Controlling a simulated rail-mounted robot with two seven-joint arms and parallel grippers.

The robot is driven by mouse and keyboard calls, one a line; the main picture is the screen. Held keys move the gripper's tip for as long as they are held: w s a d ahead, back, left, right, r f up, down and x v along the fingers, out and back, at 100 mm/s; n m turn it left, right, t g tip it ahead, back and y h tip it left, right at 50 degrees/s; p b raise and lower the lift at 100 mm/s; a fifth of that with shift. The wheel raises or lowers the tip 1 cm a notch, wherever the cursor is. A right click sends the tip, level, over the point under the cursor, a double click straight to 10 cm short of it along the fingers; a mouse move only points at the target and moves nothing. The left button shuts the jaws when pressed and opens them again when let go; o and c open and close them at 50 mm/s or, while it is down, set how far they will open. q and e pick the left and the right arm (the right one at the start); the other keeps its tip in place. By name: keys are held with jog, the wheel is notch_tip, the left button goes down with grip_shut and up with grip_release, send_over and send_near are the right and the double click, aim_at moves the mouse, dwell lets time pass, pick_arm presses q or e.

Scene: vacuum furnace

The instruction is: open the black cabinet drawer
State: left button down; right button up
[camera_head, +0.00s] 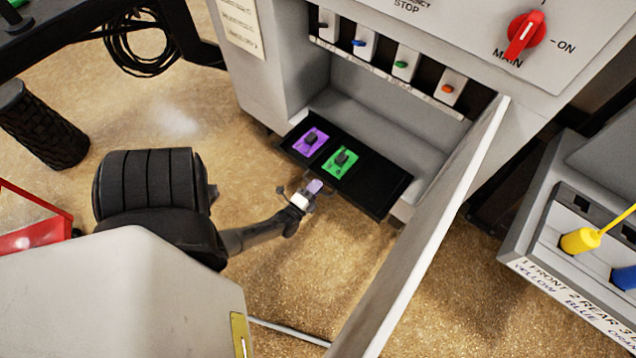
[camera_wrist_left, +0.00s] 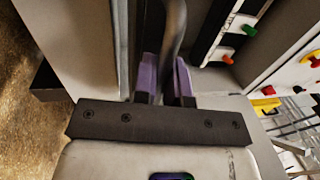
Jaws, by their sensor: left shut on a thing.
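The black drawer (camera_head: 378,188) sticks out of the lower opening of the grey cabinet (camera_head: 290,70). A purple piece (camera_head: 309,141) and a green piece (camera_head: 341,160), each with a dark knob, lie in it. My left gripper (camera_head: 314,187) is at the drawer's front edge. In the left wrist view its two purple-padded fingers (camera_wrist_left: 165,85) are closed around a dark curved bar (camera_wrist_left: 173,35), which looks like the drawer's handle. The handle's ends show only faintly on either side of the fingers in the head view. My right gripper is not in view.
A tall grey panel (camera_head: 430,230), like an open door, stands right of the drawer. Several coloured switches (camera_head: 403,65) and a red main knob (camera_head: 527,33) are above. A grey box with a yellow plug (camera_head: 580,240) is at right. The floor before the drawer looks clear.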

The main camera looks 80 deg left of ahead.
pick_arm(q)
jog(key=c, duration=1.2)
grip_release()
jog(key=p+v, duration=0.1)
jog(key=v, duration=1.3)
jog(key=shift+p, duration=0.3)
jog(key=shift+w+r, duration=0.1)
